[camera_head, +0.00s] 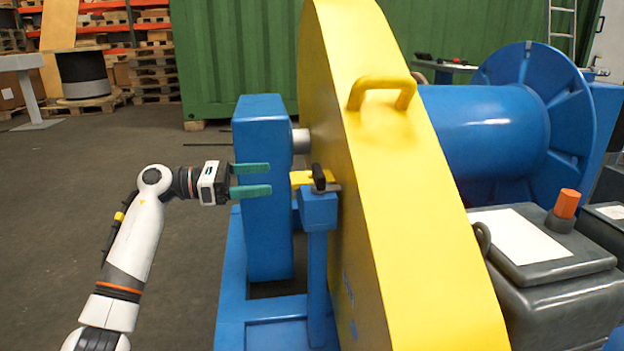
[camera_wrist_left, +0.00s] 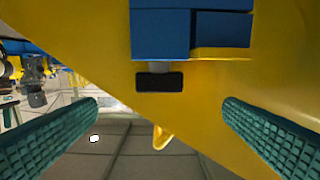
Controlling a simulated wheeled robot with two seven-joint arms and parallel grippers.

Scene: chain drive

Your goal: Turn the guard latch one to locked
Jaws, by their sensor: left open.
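The guard latch one (camera_head: 319,178) is a small black handle on a blue post (camera_head: 318,205) beside the yellow guard (camera_head: 400,180). A yellow tab (camera_head: 303,177) lies next to it. In the left wrist view the black handle (camera_wrist_left: 160,81) is a dark bar below blue blocks, on a short grey stem. My left gripper (camera_head: 269,180) has teal fingers, one above the other, pointing right toward the latch. It is open and empty, with a gap to the handle. In the left wrist view the handle lies between the finger directions (camera_wrist_left: 160,106). My right gripper is not in view.
A blue upright housing (camera_head: 262,200) stands right behind my left fingers. The guard has a yellow loop handle (camera_head: 382,88). A blue drum (camera_head: 490,125) and a grey box (camera_head: 550,290) are at right. Open floor (camera_head: 90,180) lies left.

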